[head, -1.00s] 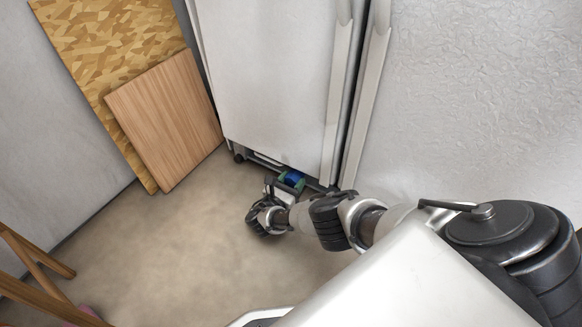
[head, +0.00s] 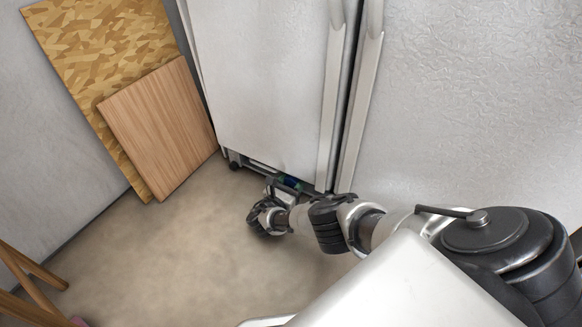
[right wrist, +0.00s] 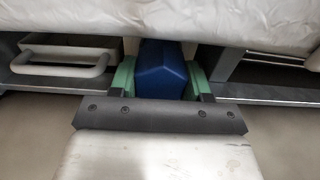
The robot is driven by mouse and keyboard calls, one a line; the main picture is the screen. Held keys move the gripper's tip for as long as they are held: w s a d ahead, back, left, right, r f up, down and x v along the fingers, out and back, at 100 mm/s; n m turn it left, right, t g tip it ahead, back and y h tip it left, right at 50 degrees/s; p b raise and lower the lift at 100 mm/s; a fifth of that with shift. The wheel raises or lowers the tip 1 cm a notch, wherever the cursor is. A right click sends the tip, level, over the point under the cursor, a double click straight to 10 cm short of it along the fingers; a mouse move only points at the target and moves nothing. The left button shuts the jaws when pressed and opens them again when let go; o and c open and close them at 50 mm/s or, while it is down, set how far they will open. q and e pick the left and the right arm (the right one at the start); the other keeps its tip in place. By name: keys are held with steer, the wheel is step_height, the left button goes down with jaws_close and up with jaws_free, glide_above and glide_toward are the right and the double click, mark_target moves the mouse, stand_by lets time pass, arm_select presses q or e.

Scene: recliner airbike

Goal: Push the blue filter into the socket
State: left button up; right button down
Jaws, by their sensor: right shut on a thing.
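The blue filter (head: 291,181) is at the bottom edge of the white refrigerator (head: 265,90), low to the floor. In the right wrist view the blue filter (right wrist: 162,72) sits between the green fingers of my right gripper (right wrist: 160,84), which is shut on it. Its far end reaches in under the refrigerator's lower edge, in a gap in the grey base strip. The socket itself is hidden behind the filter, so I cannot tell how deep it sits. In the head view my right gripper (head: 286,184) is at the refrigerator's base. My left gripper is not in view.
A grey handle (right wrist: 62,62) on the base strip is left of the filter. A wooden panel (head: 160,128) and a patterned board (head: 100,50) lean on the wall at left. Wooden legs (head: 32,265) stand at lower left. The floor (head: 170,240) between is clear.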

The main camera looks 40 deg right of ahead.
steer(key=shift+b+x, duration=0.3)
steer(key=shift+x, duration=0.5)
steer(key=shift+c, duration=2.2)
jaws_free()
steer(key=p+v, duration=0.4)
steer(key=v, duration=0.6)
steer(key=shift+s+a, duration=0.15)
steer(key=shift+a, duration=0.15)
